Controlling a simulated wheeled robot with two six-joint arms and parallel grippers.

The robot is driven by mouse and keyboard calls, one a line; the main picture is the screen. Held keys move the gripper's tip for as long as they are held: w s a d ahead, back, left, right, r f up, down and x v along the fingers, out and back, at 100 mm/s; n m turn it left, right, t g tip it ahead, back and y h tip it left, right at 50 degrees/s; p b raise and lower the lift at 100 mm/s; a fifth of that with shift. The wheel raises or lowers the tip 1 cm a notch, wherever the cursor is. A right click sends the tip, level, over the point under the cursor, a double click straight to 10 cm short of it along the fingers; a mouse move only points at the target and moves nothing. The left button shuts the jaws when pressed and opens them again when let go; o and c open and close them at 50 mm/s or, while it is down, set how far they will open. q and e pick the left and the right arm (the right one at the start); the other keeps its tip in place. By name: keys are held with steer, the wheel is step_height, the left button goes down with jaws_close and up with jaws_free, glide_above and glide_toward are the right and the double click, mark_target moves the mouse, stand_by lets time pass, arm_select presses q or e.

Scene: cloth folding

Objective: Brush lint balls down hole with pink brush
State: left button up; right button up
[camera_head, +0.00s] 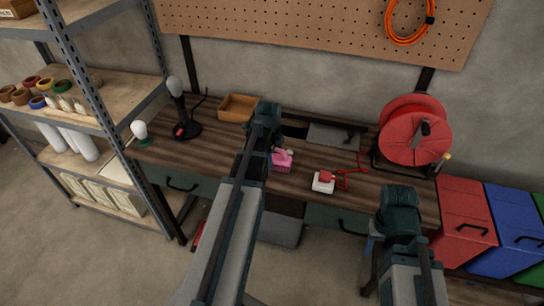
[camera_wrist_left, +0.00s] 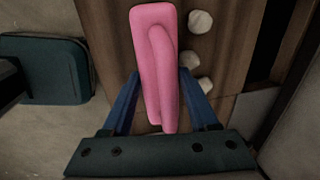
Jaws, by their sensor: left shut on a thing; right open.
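The pink brush (camera_head: 282,161) is on the wooden workbench (camera_head: 350,205), beside my left wrist in the head view. In the left wrist view, the blue fingers of my left gripper (camera_wrist_left: 158,76) are shut on the pink brush (camera_wrist_left: 152,28), one on each side. Several pale lint balls (camera_wrist_left: 200,22) lie on the wood just right of the brush. A dark slot (camera_wrist_left: 272,40), which looks like the hole, is further right; it also shows in the head view (camera_head: 294,131). My right gripper (camera_head: 372,252) is low at the right, off the bench front, mostly hidden by its wrist.
A white and red device (camera_head: 324,181) with a red cord is right of the brush. A grey plate (camera_head: 334,136) lies behind it. A wooden tray (camera_head: 239,107), a black lamp (camera_head: 182,125) and a red reel (camera_head: 414,132) stand around. Bare bench lies left of the brush.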

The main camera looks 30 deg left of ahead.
arm_select(q)
steer(key=shift+f+b, duration=0.6)
steer(key=shift+b, duration=0.05)
stand_by(0.7)
steer(key=shift+r, duration=0.15)
stand_by(0.3)
steer(key=shift+w, duration=0.1)
steer(key=shift+w+a, duration=0.8)
steer(key=shift+w, duration=2.35)
steer(key=shift+w+a, duration=0.85)
steer(key=shift+w, duration=2.25)
steer(key=shift+w+a, duration=0.8)
steer(key=shift+w, duration=2.35)
steer(key=shift+s+r+p, duration=0.1)
steer(key=shift+p, duration=0.2)
steer(key=s+r+p, duration=0.1)
steer(key=r+p, duration=0.1)
steer(key=s+d+r+p, duration=0.1)
steer(key=s+r+p, duration=0.1)
steer(key=r+p, duration=0.1)
steer(key=s+r+p, duration=0.1)
steer(key=r+p, duration=0.1)
steer(key=shift+s+d+r+p, duration=0.15)
steer(key=shift+s+r+p, duration=0.25)
